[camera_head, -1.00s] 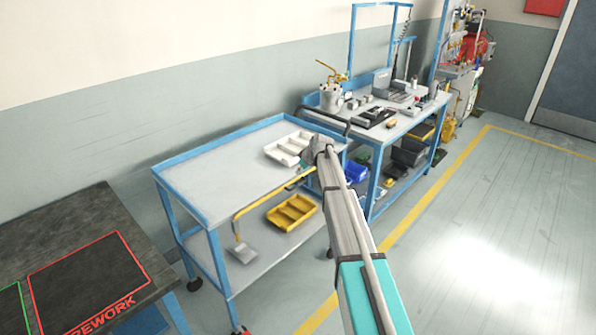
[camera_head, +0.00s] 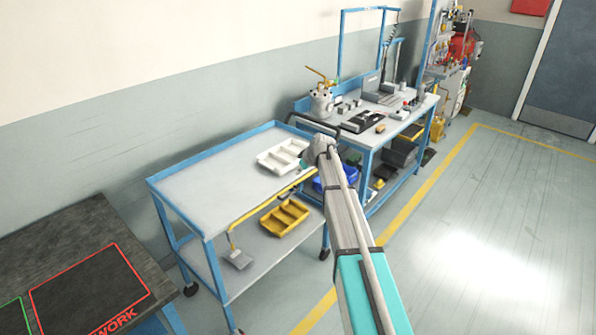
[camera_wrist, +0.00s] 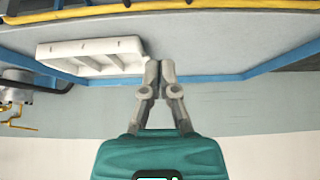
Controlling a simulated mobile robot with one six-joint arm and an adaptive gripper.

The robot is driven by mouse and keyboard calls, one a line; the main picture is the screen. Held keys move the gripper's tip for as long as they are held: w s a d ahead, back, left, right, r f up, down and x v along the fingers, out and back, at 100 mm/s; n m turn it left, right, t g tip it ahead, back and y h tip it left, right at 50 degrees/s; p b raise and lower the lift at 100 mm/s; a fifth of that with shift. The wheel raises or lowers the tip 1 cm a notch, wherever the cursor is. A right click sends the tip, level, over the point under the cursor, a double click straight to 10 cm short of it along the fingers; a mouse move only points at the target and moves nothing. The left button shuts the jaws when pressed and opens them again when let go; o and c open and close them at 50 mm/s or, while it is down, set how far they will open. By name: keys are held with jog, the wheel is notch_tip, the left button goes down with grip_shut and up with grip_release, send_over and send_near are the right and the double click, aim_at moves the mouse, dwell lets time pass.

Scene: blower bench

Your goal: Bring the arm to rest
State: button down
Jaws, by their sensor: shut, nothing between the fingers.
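My arm (camera_head: 350,225) reaches out from the lower right of the head view toward the blue-framed cart. The picture there is upside down. I cannot tell how far the fingers are from the tray.
The cart (camera_head: 215,178) has a yellow tray (camera_head: 284,218) on its lower shelf. A blue workbench (camera_head: 400,125) with equipment stands behind it. A dark table (camera_head: 75,240) with red-outlined mat is at lower left. The floor (camera_head: 480,230) at right is clear.

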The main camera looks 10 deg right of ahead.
dwell(0.4)
jog(key=s+a+f+m+g+h, duration=0.1)
jog(key=s+a+m+g+h, duration=0.1)
jog(key=s, duration=1.8)
jog(key=s+a+f+m+g+h, duration=0.2)
jog(key=s+m, duration=0.3)
jog(key=s, duration=1.6)
jog(key=shift+a+g, duration=0.4)
jog(key=shift+g, duration=0.4)
